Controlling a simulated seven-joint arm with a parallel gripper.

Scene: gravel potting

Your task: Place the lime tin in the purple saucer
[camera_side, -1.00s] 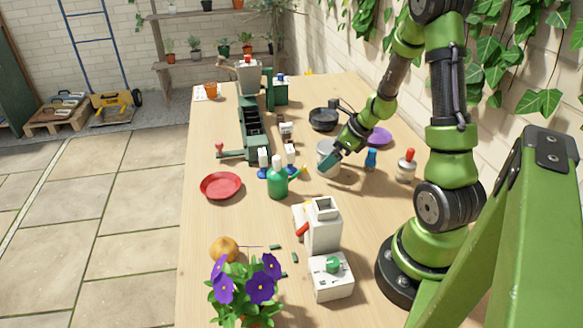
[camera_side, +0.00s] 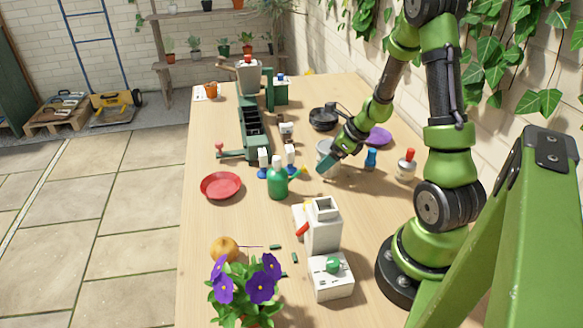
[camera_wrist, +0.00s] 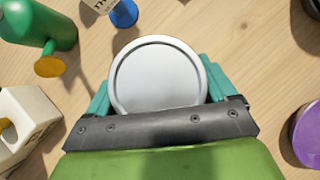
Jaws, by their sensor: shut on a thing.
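The lime tin is a pale grey-white cylinder (camera_side: 324,147), upright, in the middle right of the table. In the wrist view its round white lid (camera_wrist: 158,75) fills the space between the fingers. My gripper (camera_wrist: 158,90) is shut on the tin, with one teal finger on each side. In the side view my gripper (camera_side: 328,162) partly hides the tin, and I cannot tell whether its base touches the table. The purple saucer (camera_side: 381,136) lies behind and to the right of the tin, partly hidden by my arm. Its edge shows at the right of the wrist view (camera_wrist: 310,142).
A red saucer (camera_side: 221,185) lies left.

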